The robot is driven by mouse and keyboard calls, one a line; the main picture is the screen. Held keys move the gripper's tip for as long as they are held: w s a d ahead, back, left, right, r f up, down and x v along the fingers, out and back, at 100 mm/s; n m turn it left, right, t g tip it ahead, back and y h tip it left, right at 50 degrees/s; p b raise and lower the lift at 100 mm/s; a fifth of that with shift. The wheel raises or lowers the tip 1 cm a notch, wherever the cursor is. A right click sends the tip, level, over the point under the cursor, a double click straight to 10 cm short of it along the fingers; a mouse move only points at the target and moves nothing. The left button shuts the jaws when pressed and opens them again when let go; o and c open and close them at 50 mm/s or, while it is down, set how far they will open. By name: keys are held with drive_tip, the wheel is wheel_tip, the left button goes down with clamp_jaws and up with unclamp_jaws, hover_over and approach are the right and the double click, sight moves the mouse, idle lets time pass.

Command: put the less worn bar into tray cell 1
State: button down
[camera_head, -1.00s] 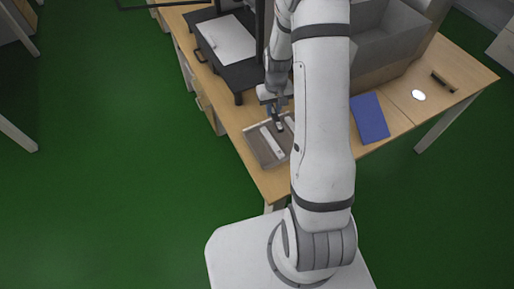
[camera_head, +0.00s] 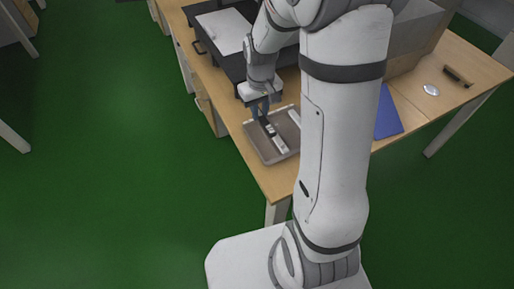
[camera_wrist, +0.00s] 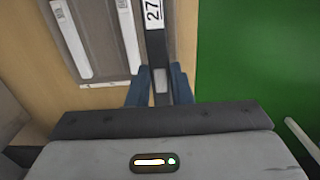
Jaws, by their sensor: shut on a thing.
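My gripper (camera_head: 261,109) is shut on a bar with a dark body and a white label (camera_wrist: 154,12) reading "27" in the wrist view. The blue fingers (camera_wrist: 160,85) close on its near end, and the bar points away from me. The grey tray (camera_wrist: 98,22) lies on the table to the left of the held bar. Two pale bars lie apart in the tray, a left one (camera_wrist: 70,40) and a right one (camera_wrist: 128,38). The tray (camera_head: 264,152) also shows below my gripper in the head view. Wear and cell numbers are too small to tell.
A dark device (camera_head: 236,68) with a pale sheet stands behind the tray. My arm hides part of the table. A blue folder (camera_head: 388,122), a white disc (camera_head: 431,90) and a dark brown object (camera_head: 458,76) lie to the right. The table edge is close to the tray.

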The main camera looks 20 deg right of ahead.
wheel_tip(320, 180, down, 9)
drive_tip(key=shift+s+f, duration=0.1)
drive_tip(key=shift+f, duration=0.3)
drive_tip(key=shift+f+b, duration=0.5)
drive_tip(key=shift+f, duration=0.15)
drive_tip(key=c, duration=1.3)
unclamp_jaws()
drive_tip(key=shift+r, duration=0.1)
